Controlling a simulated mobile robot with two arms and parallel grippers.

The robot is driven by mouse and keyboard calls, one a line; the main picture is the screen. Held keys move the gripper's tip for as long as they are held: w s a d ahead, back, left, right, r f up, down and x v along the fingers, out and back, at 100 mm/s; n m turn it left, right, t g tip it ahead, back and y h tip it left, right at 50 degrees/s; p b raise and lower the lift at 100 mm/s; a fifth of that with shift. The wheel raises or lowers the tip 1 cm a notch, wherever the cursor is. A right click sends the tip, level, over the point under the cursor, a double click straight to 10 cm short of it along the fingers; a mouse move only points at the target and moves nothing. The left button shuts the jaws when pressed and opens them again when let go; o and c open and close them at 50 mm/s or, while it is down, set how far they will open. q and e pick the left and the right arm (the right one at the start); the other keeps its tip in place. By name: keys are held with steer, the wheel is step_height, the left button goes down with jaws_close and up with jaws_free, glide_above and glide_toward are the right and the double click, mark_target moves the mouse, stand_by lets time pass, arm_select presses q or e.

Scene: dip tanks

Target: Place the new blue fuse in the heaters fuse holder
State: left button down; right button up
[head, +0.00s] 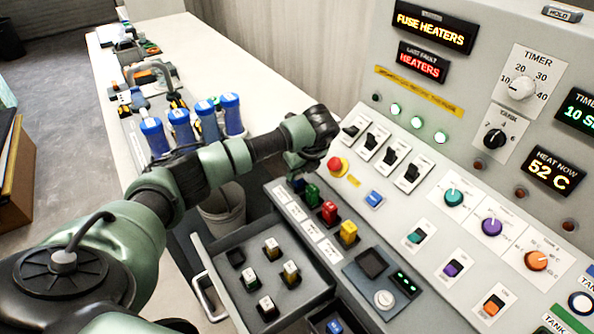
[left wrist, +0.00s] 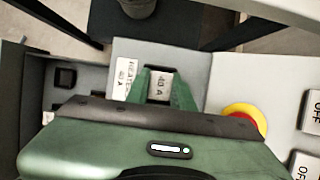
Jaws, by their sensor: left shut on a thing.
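My left gripper (head: 298,174) points down at the far-left end of the fuse holder row. In the left wrist view its two green fingers (left wrist: 160,98) are shut on a fuse (left wrist: 161,86) with a pale top marked 40 A. The fuse is at the heaters holder, beside the label (left wrist: 125,78) that reads HEATERS 40 A. The fingers and wrist hide most of the fuse and holder, so I cannot tell how deep it sits. Green (head: 313,195), red (head: 329,211) and yellow (head: 348,231) fuses stand in the other holders. My right gripper is not in view.
An open drawer (head: 225,272) with several pale-topped fuses is below the row. A red emergency button (head: 336,165) on yellow is close beside my gripper. Switches (head: 371,141) stand behind it. Display reads FUSE HEATERS (head: 431,27). Blue-capped bottles (head: 181,130) stand left.

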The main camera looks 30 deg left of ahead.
arm_select(q)
steer(key=shift+f, duration=0.2)
steer(key=c, duration=1.2)
jaws_free()
steer(key=shift+r, duration=0.15)
steer(key=shift+r, duration=0.25)
steer(key=b+v, duration=0.2)
steer(key=v, duration=0.9)
steer(key=shift+d+r, duration=0.2)
steer(key=shift+r, duration=0.15)
